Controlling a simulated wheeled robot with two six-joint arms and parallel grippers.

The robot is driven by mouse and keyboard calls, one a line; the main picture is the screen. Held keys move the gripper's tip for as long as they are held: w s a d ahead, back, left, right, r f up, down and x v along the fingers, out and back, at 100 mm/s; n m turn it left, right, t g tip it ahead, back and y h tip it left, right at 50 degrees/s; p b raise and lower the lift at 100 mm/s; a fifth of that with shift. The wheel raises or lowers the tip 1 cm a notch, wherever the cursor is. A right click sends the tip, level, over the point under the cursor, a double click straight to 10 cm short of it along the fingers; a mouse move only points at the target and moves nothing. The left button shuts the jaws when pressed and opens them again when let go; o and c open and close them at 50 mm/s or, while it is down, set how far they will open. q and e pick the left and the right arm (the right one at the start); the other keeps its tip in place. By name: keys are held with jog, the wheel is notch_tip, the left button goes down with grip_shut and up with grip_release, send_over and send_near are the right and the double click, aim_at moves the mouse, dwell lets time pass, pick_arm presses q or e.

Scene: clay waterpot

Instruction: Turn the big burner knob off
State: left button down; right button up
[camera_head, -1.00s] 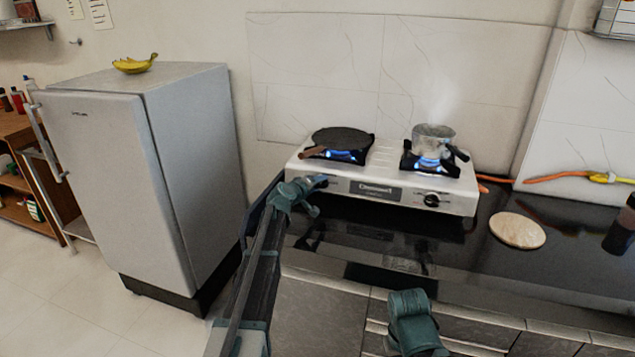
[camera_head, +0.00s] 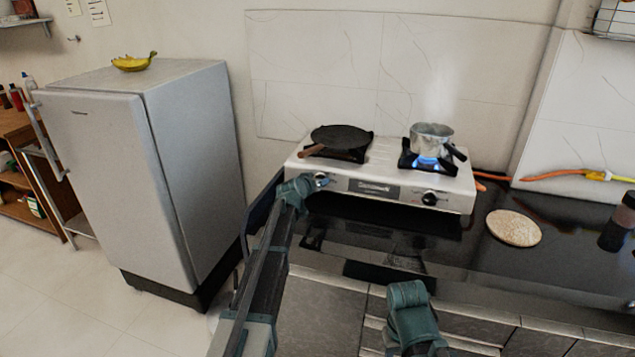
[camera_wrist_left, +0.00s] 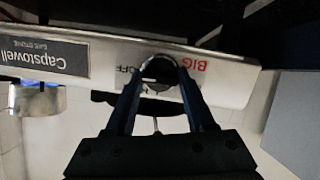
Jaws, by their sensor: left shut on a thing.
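The white two-burner gas stove (camera_head: 455,190) stands on the black counter. Its left knob (camera_wrist_left: 159,70) sits between the labels "BIG" and "OFF" in the left wrist view, which shows the stove upside down. My left gripper (camera_head: 316,181) is shut on this knob, one finger on each side, and partly hides it in the head view. The left burner under the dark pan (camera_head: 341,137) shows no flame. The right knob (camera_head: 429,198) is free, and a blue flame (camera_head: 428,162) burns under the pot. My right gripper (camera_head: 411,305) is low in front of the counter; its fingers are unclear.
A metal pot (camera_head: 431,137) stands on the right burner. A round board (camera_head: 514,228) and a dark bottle (camera_head: 619,226) are on the counter at right. An orange hose (camera_head: 555,174) runs behind. A grey fridge (camera_head: 190,165) with bananas (camera_head: 133,63) on top stands at left.

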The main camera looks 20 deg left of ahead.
pick_arm(q)
jog(key=shift+s+m, duration=0.1)
jog(key=shift+m, duration=0.2)
dwell(0.4)
jog(key=shift+c, duration=1.4)
grip_release()
jog(key=p+v, duration=0.5)
jog(key=v, duration=0.8)
jog(key=shift+s+p, duration=0.3)
jog(key=shift+p, duration=0.05)
jog(key=shift+d+r, duration=0.15)
